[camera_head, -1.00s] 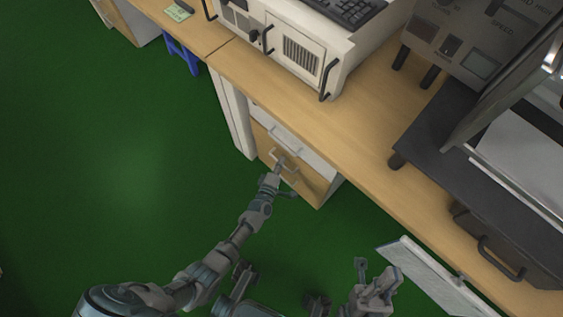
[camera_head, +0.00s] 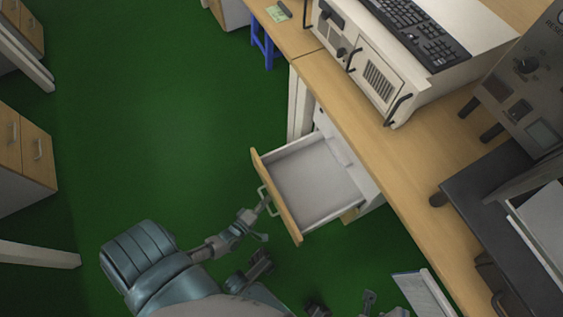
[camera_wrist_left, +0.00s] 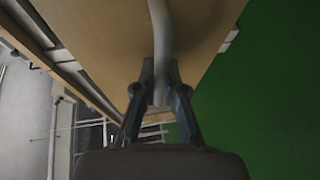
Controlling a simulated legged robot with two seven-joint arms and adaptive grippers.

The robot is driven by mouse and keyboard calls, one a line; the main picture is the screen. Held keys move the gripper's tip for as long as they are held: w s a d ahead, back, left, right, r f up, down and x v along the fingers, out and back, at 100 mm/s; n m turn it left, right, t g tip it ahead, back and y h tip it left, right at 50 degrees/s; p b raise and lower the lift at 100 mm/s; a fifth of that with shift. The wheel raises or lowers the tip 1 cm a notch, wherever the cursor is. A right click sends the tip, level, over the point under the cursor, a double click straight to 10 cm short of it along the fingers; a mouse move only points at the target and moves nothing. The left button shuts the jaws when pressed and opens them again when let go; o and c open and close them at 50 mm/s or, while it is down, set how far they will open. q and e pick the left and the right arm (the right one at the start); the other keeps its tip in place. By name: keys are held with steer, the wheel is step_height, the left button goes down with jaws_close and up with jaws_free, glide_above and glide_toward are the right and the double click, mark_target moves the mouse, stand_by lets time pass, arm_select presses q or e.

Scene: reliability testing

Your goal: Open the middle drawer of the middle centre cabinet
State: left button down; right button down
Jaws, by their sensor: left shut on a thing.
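The drawer (camera_head: 315,182) of the cabinet under the workbench stands pulled far out in the head view. Its inside is white and looks empty, and its front panel (camera_head: 276,197) is wooden. My left gripper (camera_head: 262,207) is at the pale bar handle on that front. In the left wrist view the handle (camera_wrist_left: 161,40) runs between the fingers of my left gripper (camera_wrist_left: 160,98), which are shut on it. The cabinet body (camera_head: 372,195) is mostly hidden by the drawer and the bench top. My right gripper (camera_head: 369,302) shows partly at the bottom edge; its finger state is unclear.
The wooden bench top (camera_head: 330,85) carries a white instrument case (camera_head: 400,62) with a black keyboard (camera_head: 422,30). Dark equipment (camera_head: 500,150) stands at the right. Other cabinets (camera_head: 22,150) stand at the far left. Green floor (camera_head: 160,120) is clear between them.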

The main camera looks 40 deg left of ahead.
arm_select(q)
steer(key=shift+s+a+f, duration=0.1)
steer(key=shift+s+a, duration=0.1)
steer(key=shift+s, duration=0.55)
steer(key=shift+s+a+f, duration=0.1)
steer(key=shift+s+a, duration=0.05)
steer(key=shift+s, duration=0.6)
steer(key=shift+s+a+f, duration=0.1)
steer(key=shift+s+a, duration=0.1)
steer(key=shift+s, duration=0.55)
steer(key=c, duration=1.3)
jaws_free()
steer(key=shift+o, duration=0.4)
steer(key=shift+w+r, duration=0.1)
steer(key=shift+w, duration=0.05)
steer(key=s+r, duration=0.2)
steer(key=s, duration=0.9)
steer(key=shift+s+d, duration=0.25)
steer(key=shift+s, duration=0.15)
